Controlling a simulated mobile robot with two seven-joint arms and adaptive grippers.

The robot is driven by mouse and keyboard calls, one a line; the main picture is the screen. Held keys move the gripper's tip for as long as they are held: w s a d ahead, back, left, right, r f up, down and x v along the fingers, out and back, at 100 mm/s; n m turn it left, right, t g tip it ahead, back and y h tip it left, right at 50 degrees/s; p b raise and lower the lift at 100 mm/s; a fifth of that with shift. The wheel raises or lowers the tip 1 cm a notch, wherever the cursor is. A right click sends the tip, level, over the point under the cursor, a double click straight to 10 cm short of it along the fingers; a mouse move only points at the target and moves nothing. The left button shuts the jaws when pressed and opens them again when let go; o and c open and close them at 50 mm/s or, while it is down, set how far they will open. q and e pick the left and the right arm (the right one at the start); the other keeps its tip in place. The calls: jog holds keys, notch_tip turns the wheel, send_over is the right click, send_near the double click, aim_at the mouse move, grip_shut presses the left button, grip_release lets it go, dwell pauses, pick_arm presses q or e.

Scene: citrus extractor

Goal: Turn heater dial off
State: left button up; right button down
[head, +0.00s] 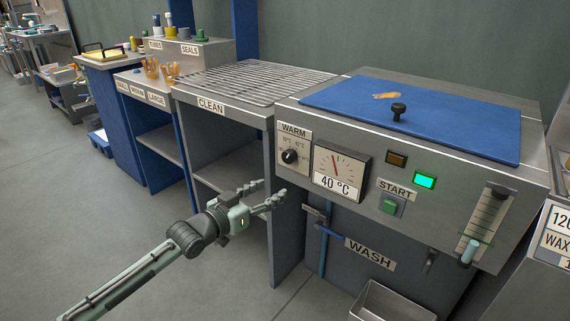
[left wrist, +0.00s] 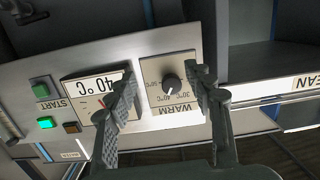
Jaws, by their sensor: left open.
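The heater dial (head: 290,156) is a small black knob on a light plate marked WARM, at the left end of the wash station's front panel. It also shows in the left wrist view (left wrist: 170,84), upside down, with temperature marks around it. Its exact setting is too small to read. My left gripper (head: 272,193) is open and empty, below and to the left of the dial in the head view. In the left wrist view its fingers (left wrist: 162,84) frame the dial, apart from it. My right gripper is not in view.
Right of the dial are a 40 °C gauge (head: 341,170), a lit green lamp (head: 425,180), a green START button (head: 390,205) and a slider (head: 484,225). A blue lid (head: 440,115) covers the top. The CLEAN rack (head: 250,80) is at left.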

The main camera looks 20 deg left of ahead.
pick_arm(q)
jog(key=t, duration=0.2)
send_near(286, 158)
jog(key=w, duration=0.2)
jog(key=shift+h, duration=0.4)
jog(key=x, duration=0.6)
jog(key=shift+d, duration=0.15)
jog(key=shift+w+d, duration=0.2)
jog(key=shift+w, duration=0.45)
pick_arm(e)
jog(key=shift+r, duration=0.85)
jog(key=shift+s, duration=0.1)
pick_arm(q)
jog(key=c, duration=1.2)
jog(key=shift+o, duration=0.2)
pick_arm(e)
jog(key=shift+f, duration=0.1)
